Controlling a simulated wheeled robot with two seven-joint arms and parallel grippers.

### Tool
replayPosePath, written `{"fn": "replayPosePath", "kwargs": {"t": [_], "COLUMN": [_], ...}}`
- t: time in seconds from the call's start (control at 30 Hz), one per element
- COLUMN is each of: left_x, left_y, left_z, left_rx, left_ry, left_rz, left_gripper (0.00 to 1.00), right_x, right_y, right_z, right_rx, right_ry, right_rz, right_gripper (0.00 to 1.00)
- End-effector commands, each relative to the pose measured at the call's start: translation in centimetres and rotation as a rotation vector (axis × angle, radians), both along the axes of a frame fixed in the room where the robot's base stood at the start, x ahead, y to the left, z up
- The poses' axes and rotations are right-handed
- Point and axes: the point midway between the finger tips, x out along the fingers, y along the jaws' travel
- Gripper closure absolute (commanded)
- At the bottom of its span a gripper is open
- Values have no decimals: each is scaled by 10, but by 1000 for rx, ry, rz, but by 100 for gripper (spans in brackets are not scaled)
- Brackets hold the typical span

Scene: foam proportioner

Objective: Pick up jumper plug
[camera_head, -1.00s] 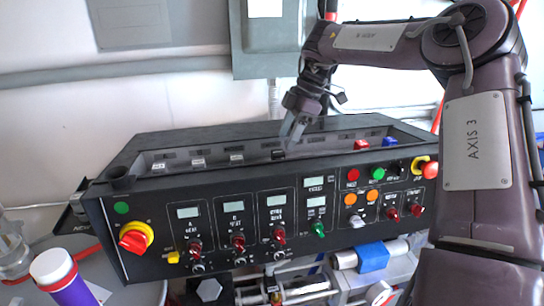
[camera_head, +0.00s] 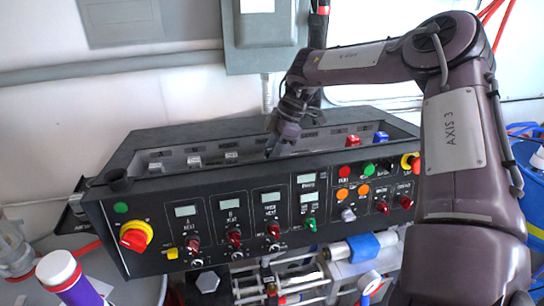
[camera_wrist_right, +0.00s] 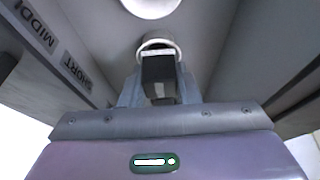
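The jumper plug, a small black block with a pale top edge, shows in the right wrist view (camera_wrist_right: 158,78) between the two fingers of my right gripper (camera_wrist_right: 160,92). The blue-grey fingers flank it closely on both sides; whether both press on it I cannot tell. A pale ring rises behind the plug. In the head view my right gripper (camera_head: 270,148) reaches down into the long recess on top of the black control console (camera_head: 150,215). There the fingers and dark recess hide the plug. My left gripper is not in view.
Light grey pieces (camera_head: 194,161) sit left of my gripper in the recess, and red (camera_head: 352,141) and blue (camera_head: 380,138) ones to the right. The recess walls are close by. Labels reading MIDDL and SHORT (camera_wrist_right: 75,70) mark the wall in the wrist view.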

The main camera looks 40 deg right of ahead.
Motion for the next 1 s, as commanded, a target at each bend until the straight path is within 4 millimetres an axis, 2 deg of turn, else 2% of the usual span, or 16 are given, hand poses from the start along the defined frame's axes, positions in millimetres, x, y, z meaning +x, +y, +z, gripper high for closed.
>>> {"fn": "replayPosePath", "kwargs": {"t": [0.03,0.13,0.43,0.57,0.77,1.0], "left_x": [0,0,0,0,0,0], "left_y": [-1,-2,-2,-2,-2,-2], "left_z": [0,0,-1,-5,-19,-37], "left_rx": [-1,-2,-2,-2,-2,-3], "left_ry": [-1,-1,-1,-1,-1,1], "left_rz": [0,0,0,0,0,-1], "left_gripper": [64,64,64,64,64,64], "right_x": [0,0,0,1,2,1], "right_y": [0,0,0,0,0,0], "right_z": [0,0,2,9,39,100], "right_rx": [0,0,-1,-2,-5,-7], "right_ry": [0,0,-1,-1,-5,-4], "right_rz": [0,0,1,1,1,0], "right_gripper": [81,94,94,94,94,94]}}
